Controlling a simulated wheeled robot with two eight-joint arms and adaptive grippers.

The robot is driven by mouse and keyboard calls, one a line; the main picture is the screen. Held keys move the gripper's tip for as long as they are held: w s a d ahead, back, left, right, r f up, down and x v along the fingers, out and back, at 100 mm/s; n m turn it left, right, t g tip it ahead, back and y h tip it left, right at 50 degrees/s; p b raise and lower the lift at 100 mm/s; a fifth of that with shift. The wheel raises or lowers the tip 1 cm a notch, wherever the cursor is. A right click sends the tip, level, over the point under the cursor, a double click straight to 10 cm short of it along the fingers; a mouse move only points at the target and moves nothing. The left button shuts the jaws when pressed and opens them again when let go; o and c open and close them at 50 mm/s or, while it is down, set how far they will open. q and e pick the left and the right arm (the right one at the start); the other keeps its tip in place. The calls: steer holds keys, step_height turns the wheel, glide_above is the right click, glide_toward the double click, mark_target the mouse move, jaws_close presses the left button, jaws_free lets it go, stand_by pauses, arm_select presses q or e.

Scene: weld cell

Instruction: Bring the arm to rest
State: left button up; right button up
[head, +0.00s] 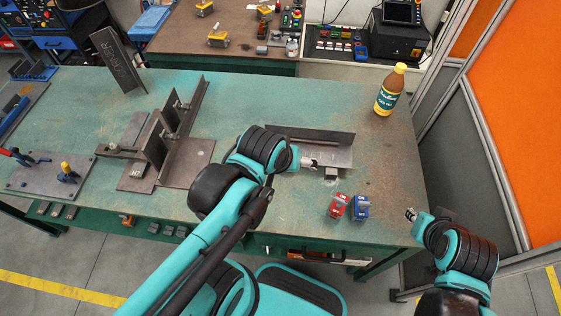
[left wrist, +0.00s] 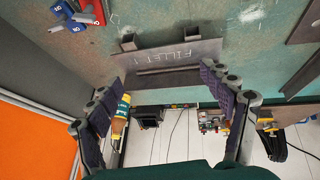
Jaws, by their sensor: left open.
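My left arm reaches in from the bottom of the head view over the green table (head: 240,88). My left gripper (head: 309,163) is beside a steel plate (head: 335,154) with an upright strip. In the left wrist view the fingers of the left gripper (left wrist: 160,78) are spread wide with nothing between them. That view shows the plate (left wrist: 185,55) with "FILLET" chalked on it, beyond the fingertips. My right gripper (head: 411,214) is off the table's right front corner; it is too small to tell its jaws.
Angle steel with clamps (head: 183,125) stands left of my left arm. A grey-framed orange panel (head: 520,120) borders the right side.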

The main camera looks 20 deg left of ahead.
arm_select(q)
steer(key=a+m, duration=0.1)
steer(key=s+a+m+t, duration=0.1)
steer(key=m, duration=0.1)
steer(key=shift+s+a+r, duration=0.1)
steer(key=shift+a+r, duration=0.05)
steer(key=shift+a, duration=0.1)
stand_by(1.1)
